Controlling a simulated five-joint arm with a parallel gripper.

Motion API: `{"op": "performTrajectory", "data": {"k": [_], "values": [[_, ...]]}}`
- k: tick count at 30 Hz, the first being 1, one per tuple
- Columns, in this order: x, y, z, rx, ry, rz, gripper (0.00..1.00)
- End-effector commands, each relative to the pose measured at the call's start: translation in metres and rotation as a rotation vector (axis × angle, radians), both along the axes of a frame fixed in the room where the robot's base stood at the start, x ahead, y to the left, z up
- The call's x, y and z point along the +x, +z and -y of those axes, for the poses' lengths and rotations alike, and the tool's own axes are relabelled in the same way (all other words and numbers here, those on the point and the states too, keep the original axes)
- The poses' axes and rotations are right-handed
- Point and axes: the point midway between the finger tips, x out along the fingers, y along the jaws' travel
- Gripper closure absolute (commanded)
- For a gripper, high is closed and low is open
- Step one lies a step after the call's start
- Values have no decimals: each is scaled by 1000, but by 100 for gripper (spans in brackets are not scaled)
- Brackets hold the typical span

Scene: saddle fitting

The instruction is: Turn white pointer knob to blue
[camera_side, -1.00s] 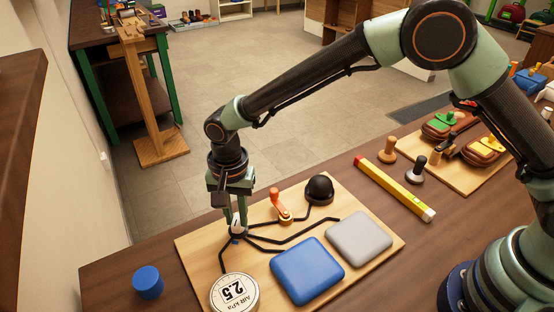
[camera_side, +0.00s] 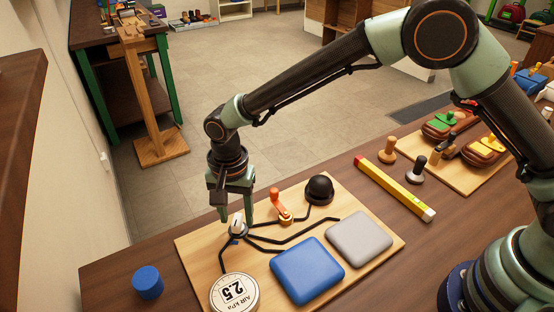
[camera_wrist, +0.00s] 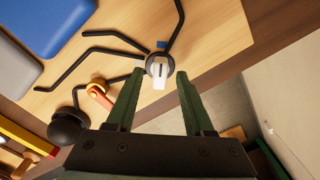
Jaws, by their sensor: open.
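The white pointer knob (camera_side: 237,222) stands on a small round base on the wooden board (camera_side: 205,251). In the wrist view the knob (camera_wrist: 159,71) is a white bar with a dark line, reaching from its grey round base toward my gripper. A small blue mark (camera_wrist: 161,44) sits beside the base on the side away from my gripper. Black lines run from the knob toward the blue pad (camera_side: 307,270), the grey pad (camera_side: 360,238) and elsewhere. My gripper (camera_side: 238,218) is open and empty, its fingers on either side of the knob with gaps. It also shows in the wrist view (camera_wrist: 160,76).
A round gauge (camera_side: 235,292) reading 2.5, an orange lever (camera_side: 279,206) and a black dome (camera_side: 319,190) are on the board near the knob. A blue cylinder (camera_side: 147,282) stands left of the board. A yellow bar (camera_side: 394,188) lies behind the board at right.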

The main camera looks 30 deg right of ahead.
Motion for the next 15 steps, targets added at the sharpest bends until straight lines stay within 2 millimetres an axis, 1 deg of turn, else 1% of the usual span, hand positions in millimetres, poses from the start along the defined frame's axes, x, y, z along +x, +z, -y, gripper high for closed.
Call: {"op": "performTrajectory", "data": {"k": [5,12,15], "values": [[1,24,-1,2,0,3,48],[1,74,-1,4,0,5,48],[1,91,0,2,-1,3,48]]}}
